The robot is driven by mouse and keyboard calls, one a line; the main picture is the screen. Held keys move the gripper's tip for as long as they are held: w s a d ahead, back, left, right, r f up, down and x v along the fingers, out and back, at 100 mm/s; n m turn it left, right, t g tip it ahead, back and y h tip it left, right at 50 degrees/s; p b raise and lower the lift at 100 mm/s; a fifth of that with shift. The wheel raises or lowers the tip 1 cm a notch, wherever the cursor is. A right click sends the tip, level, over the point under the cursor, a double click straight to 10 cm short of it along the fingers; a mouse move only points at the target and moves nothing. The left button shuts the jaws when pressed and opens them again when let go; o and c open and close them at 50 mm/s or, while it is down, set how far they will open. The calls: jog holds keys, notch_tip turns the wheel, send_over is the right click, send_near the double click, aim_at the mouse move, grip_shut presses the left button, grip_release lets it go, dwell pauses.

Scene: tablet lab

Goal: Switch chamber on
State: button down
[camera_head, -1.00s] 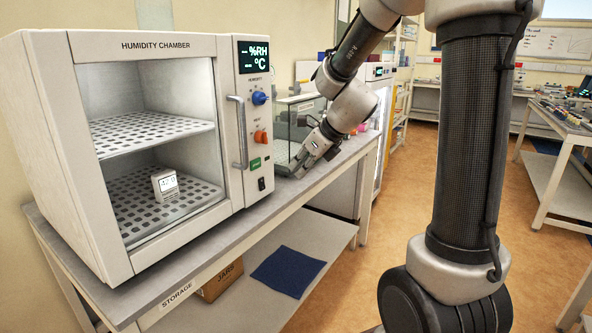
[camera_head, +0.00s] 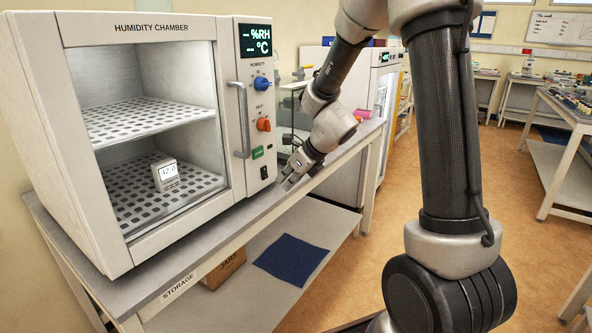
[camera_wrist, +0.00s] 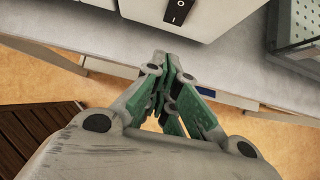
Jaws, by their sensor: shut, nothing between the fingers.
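The humidity chamber (camera_head: 150,27) stands on the bench at left with its door shut. Its display (camera_head: 255,41) shows dashes for %RH and °C. Its front panel carries a blue knob (camera_head: 262,83), an orange knob (camera_head: 263,125), a green button (camera_head: 257,153) and a black rocker switch (camera_head: 264,172) at the bottom. The rocker switch also shows at the top of the wrist view (camera_wrist: 179,12). My gripper (camera_head: 289,180) is shut and empty, to the right of the switch and apart from it. In the wrist view my closed fingertips (camera_wrist: 168,56) point toward the panel, below the switch.
A small white device reading 42.0 (camera_head: 166,174) sits on the chamber's lower shelf. The door handle (camera_head: 240,120) sticks out left of the panel. A glass-sided case (camera_head: 290,128) stands behind my gripper. The bench front edge (camera_head: 215,243) is clear. A blue mat (camera_head: 291,259) lies on the shelf below.

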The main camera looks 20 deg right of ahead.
aim_at(265, 173)
jog(key=shift+w+a+f, duration=0.2)
jog(key=shift+w+a, duration=0.45)
jog(key=shift+w, duration=0.2)
jog(key=shift+w+a+f, duration=0.15)
jog(key=shift+w+a, duration=0.45)
jog(key=shift+w, duration=0.25)
jog(key=shift+w+a+f, duration=0.15)
jog(key=shift+w+a, duration=0.05)
jog(key=shift+w, duration=0.05)
jog(key=shift+r, duration=0.9)
jog(key=shift+d, duration=0.1)
